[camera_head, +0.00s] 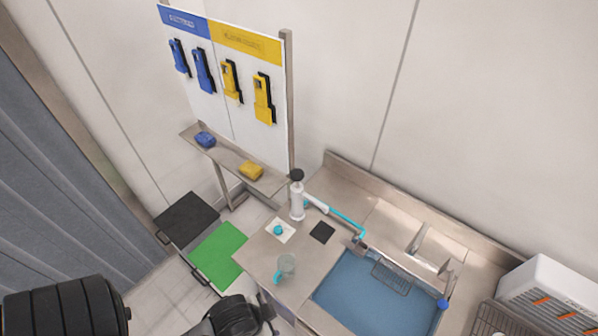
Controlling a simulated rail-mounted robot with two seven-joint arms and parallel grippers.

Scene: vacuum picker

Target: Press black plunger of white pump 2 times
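The white pump (297,205) stands upright at the back left of the steel counter. Its black plunger (296,175) tops it and appears raised above the white body. Dark parts of my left arm show at the bottom left. What seems to be my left gripper (266,312) is at the bottom edge, in front of the counter and well apart from the pump. Its fingers are too small and cut off to tell if they are open. My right gripper is not in view.
A clear cup (286,267) with a teal handle stands near the counter's front edge. A white square (287,237) with a teal piece and a black pad (322,232) lie near the pump. The blue sink (365,300) is at right. A shelf (228,158) stands behind left.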

